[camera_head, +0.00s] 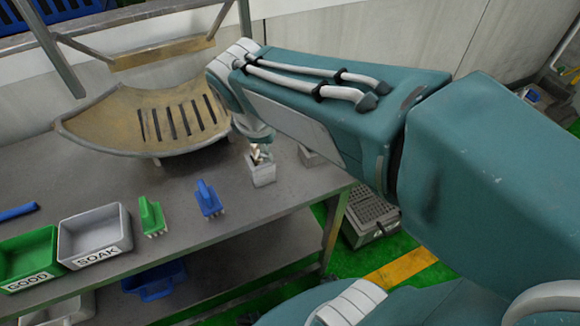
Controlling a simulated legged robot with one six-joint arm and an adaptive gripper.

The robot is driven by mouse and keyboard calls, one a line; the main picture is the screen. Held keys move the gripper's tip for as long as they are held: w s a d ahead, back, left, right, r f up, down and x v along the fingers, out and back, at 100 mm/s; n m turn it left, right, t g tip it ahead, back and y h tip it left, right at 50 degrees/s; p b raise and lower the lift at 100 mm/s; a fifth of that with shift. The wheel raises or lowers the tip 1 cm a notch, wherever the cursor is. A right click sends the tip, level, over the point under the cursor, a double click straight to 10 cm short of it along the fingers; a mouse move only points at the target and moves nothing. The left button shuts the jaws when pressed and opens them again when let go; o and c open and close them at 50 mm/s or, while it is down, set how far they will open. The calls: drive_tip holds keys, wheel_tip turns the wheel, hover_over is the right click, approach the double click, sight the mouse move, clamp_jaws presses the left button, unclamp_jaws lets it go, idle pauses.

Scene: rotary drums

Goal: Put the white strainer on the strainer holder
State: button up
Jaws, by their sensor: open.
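A large curved tan plate with a grey rim and dark slots (118,112) rests at the back of the grey table; it is the only strainer-like piece on the tabletop, though it looks tan rather than white. I cannot tell for sure which thing is the strainer holder. My gripper (261,154) points down, just right of the slotted plate and apart from it. Its fingers are small and partly hidden by the wrist; they are open, right above or at the mouth of a small whitish box (263,175). I cannot tell whether they touch it.
A green GOOD tray (28,256), a grey SOAK tray (95,236), a green brush (152,217) and a blue brush (208,199) line the table front. A pale block (308,156) is partly behind my arm.

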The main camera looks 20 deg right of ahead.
drive_tip(key=s+d+m+t+y, duration=0.1)
drive_tip(key=s+m+t+y, duration=0.1)
drive_tip(key=s+m, duration=0.7)
drive_tip(key=m, duration=0.2)
drive_tip(key=shift+s+r+m+y, duration=0.15)
drive_tip(key=shift+m+y, duration=0.15)
drive_tip(key=shift+m, duration=0.1)
